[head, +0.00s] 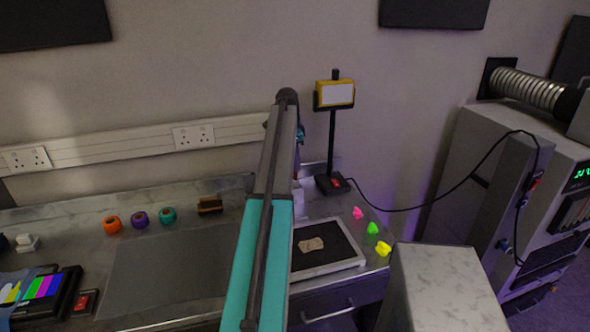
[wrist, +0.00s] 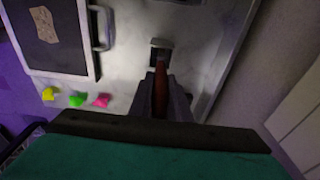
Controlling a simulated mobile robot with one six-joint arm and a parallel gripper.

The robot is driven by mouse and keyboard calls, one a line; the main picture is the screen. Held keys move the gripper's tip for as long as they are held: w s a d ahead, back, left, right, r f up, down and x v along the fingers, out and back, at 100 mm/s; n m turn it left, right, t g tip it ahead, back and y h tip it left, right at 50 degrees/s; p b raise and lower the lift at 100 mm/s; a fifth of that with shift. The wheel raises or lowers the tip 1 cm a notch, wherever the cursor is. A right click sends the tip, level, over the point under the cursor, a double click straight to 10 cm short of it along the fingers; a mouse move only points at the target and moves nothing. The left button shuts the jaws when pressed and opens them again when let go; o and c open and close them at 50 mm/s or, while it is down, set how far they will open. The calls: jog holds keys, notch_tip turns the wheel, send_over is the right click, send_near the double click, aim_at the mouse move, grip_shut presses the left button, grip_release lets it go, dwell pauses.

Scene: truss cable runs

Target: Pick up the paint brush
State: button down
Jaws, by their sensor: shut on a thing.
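The paint brush shows in the wrist view as a narrow red-brown handle (wrist: 160,88) between two dark fingers. My gripper (wrist: 161,84) is shut on this handle. A small dark patch with a pale grey edge (wrist: 160,50) lies just beyond the handle; I cannot tell if it is part of the brush. In the head view my arm hides most of the gripper and the brush, above the back of the workbench. I cannot tell whether the brush touches the bench top.
A framed black tray (head: 339,260) holds a tan piece (head: 311,245). Pink (head: 357,213), green (head: 372,228) and yellow (head: 383,249) pieces lie right of it. A lamp (head: 332,130) stands behind. Tape rolls (head: 139,219) and a grey mat (head: 170,262) are at left.

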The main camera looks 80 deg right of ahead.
jog(key=shift+r+b, duration=0.85)
jog(key=shift+r, duration=2.65)
jog(key=shift+g+h, duration=0.3)
jog(key=w+a+g+h+p, duration=0.1)
jog(key=w+a+h+p, duration=0.1)
jog(key=w+a, duration=0.4)
jog(key=w+a+f+g+h+p, duration=0.1)
jog(key=w+a+g+h+p, duration=0.1)
jog(key=w+a, duration=0.4)
jog(key=w+h, duration=0.1)
jog(key=w, duration=0.4)
jog(key=shift+w+a+f, duration=0.15)
jog(key=shift+w+f, duration=0.15)
jog(key=shift+w, duration=0.05)
jog(key=shift+f+g, duration=0.15)
jog(key=shift+g, duration=0.15)
